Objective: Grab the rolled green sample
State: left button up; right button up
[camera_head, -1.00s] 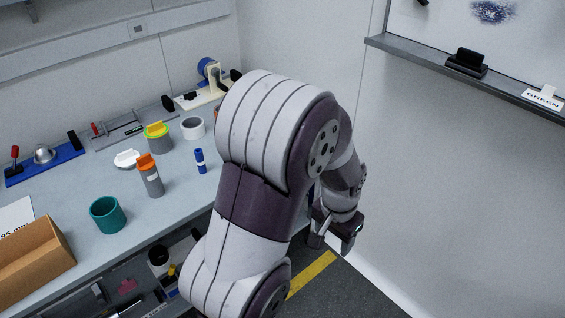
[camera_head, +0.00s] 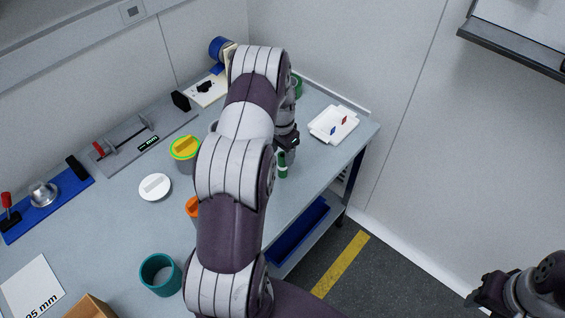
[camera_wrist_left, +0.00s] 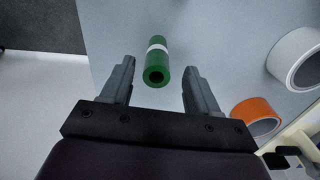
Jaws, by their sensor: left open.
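The rolled green sample (camera_head: 282,165) is a small green roll near the table's right side, just below my left gripper (camera_head: 287,142) in the head view. In the left wrist view the sample (camera_wrist_left: 157,62) has a white band, and its hollow end faces the camera. My left gripper (camera_wrist_left: 160,72) is open, with one finger on each side of the sample in the picture. Gaps show between the sample and both fingers. My right gripper (camera_head: 490,292) is at the bottom right, away from the table; its jaws are not clear.
A white ring (camera_wrist_left: 275,60) and an orange ring (camera_wrist_left: 247,106) lie right of the gripper in the wrist view. A teal cup (camera_head: 146,281) stands front left. My left arm hides mid-table.

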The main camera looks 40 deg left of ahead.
aim_at(282, 164)
pick_arm(q)
notch_tip(282, 164, down, 5)
jog(key=shift+d+f+p, duration=0.1)
jog(key=shift+d+p, duration=0.05)
jog(key=shift+p, duration=0.75)
jog(key=shift+w+f, duration=0.1)
jog(key=shift+f, duration=0.15)
jog(key=shift+c, duration=0.2)
jog(key=shift+d+r, duration=0.1)
jog(key=c, duration=1.1)
jog(key=shift+o, duration=0.2)
